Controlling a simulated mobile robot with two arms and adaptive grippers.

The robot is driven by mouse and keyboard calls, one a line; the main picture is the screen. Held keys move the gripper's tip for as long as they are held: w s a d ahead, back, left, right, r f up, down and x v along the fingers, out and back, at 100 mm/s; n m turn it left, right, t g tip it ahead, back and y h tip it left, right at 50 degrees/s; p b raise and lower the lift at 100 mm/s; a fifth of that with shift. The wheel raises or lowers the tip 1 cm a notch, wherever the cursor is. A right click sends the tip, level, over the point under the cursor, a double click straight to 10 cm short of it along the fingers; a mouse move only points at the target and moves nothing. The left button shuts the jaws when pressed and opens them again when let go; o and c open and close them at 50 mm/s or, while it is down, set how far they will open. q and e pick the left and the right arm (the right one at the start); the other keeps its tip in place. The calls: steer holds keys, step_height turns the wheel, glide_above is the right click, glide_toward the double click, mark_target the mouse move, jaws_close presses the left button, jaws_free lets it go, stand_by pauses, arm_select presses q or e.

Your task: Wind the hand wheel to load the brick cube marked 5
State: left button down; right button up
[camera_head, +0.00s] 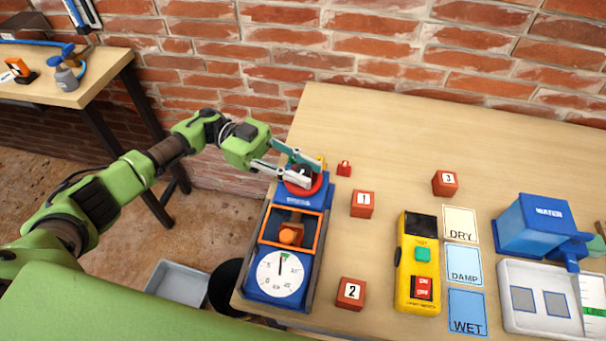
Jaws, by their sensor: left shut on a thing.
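The blue load press (312,201) stands at the table's left edge. Its red hand wheel (319,186) is at the far end. My left gripper (305,177) is shut on the wheel, its fingers hiding part of it. An orange-brown cube (291,234) sits inside the orange frame (318,229) of the press; I cannot read a 5 on it. The white dial (280,275) at the near end has its pointer near the top, by a small green mark. A teal piece at the right edge may be part of my right gripper; its state is unclear.
Brick cubes marked 1 (361,204), 2 (351,294) and 3 (445,183) stand on the table (390,130). A yellow meter (418,265), DRY, DAMP and WET cards, a blue water tank (535,226) and a white tray (510,319) are to the right. The back is clear.

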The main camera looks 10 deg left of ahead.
stand_by(0.4)
arm_select(q)
steer(key=c, duration=1.8)
jaws_free()
steer(key=shift+o, duration=0.2)
steer(key=v, duration=1.2)
